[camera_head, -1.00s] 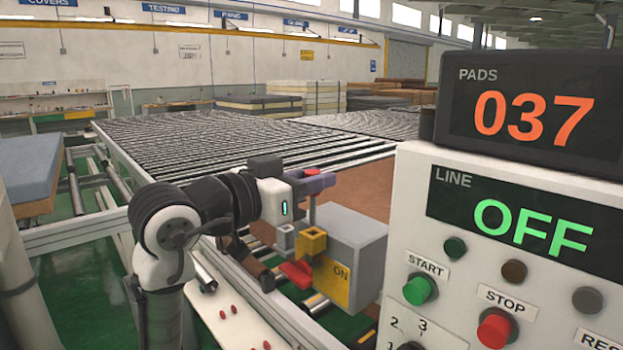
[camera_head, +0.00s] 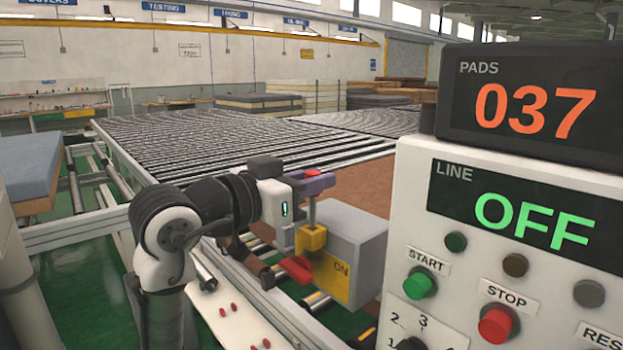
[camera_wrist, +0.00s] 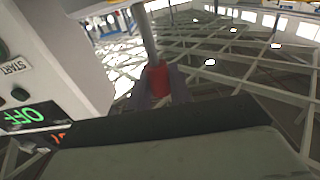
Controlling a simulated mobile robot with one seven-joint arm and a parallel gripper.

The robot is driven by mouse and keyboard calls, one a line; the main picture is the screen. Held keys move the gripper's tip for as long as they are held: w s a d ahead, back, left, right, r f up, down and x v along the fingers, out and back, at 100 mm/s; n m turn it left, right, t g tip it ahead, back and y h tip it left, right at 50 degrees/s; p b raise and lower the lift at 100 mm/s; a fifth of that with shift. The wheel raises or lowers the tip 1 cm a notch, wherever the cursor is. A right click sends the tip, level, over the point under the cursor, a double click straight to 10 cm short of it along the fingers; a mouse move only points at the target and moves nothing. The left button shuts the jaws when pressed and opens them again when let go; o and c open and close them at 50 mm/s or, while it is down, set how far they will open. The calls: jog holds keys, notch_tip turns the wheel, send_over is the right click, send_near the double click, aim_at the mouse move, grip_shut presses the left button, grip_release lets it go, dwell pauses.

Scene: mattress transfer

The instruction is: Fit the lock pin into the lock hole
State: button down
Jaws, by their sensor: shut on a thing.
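My gripper (camera_head: 314,184), with purple fingers, is above the yellow lock block (camera_head: 311,238) on the front of a grey box (camera_head: 345,232). It is shut on the lock pin (camera_head: 311,211), whose grey shaft points down to the top of the yellow block. In the wrist view, the pin's red end (camera_wrist: 157,80) sits between the fingers and its grey shaft (camera_wrist: 143,30) runs away from them. The lock hole is not clearly visible, and I cannot tell whether the pin's tip is in it.
A red lever (camera_head: 297,269) is just below the yellow block. A yellow ON plate (camera_head: 335,279) is on the grey box. A white control panel (camera_head: 455,240) stands close on the right. A roller conveyor (camera_head: 230,140) lies behind my arm.

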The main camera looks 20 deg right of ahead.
aim_at(311, 226)
jog(key=shift+f+b, duration=2)
jog(key=shift+f, duration=0.75)
jog(key=c, duration=1.2)
grip_release()
jog(key=b+v, duration=0.2)
jog(key=v, duration=1.1)
jog(key=shift+s+a+r, duration=0.1)
jog(key=shift+a, duration=0.3)
